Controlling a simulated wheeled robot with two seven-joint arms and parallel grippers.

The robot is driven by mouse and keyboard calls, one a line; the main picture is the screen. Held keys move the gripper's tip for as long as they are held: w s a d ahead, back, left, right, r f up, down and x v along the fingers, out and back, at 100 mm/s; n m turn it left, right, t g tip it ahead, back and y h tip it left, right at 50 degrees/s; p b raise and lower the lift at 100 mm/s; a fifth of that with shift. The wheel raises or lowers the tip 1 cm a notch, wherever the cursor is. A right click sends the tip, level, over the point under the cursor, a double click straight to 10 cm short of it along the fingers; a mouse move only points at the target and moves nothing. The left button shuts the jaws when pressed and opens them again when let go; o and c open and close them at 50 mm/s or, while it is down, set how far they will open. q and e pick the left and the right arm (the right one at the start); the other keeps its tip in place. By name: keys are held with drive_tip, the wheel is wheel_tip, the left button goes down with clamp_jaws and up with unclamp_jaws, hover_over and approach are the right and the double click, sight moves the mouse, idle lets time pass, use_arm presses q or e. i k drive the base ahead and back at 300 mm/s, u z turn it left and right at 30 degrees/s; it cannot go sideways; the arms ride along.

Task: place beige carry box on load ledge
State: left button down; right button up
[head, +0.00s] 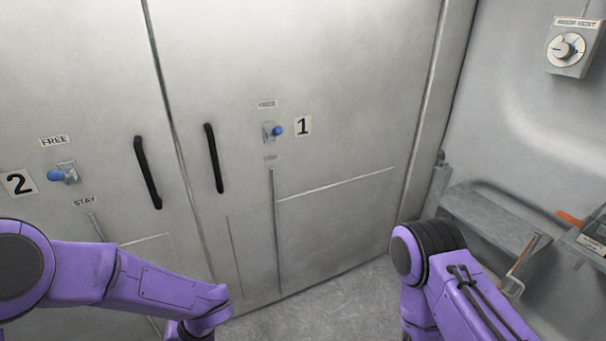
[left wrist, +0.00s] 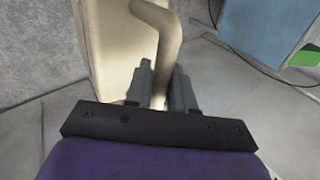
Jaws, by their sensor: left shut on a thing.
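The beige carry box (left wrist: 105,45) shows in the left wrist view, cut off by the top edge, with its curved handle (left wrist: 168,45) toward the camera. My left gripper (left wrist: 163,72) is shut on the handle, one finger on each side. The box and both grippers are out of sight in the head view, where only my purple arm links show. A grey ledge (head: 490,212) runs along the right wall in the head view; I cannot tell whether it is the load ledge.
Tall grey double doors (head: 340,70) with black handles (head: 213,158) and blue knobs fill the head view. A dial box (head: 570,48) hangs on the right wall. A blue box (left wrist: 262,30) and a green thing (left wrist: 304,57) stand at right in the left wrist view.

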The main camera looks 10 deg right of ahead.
sight(509, 226)
drive_tip(key=z, duration=1.85)
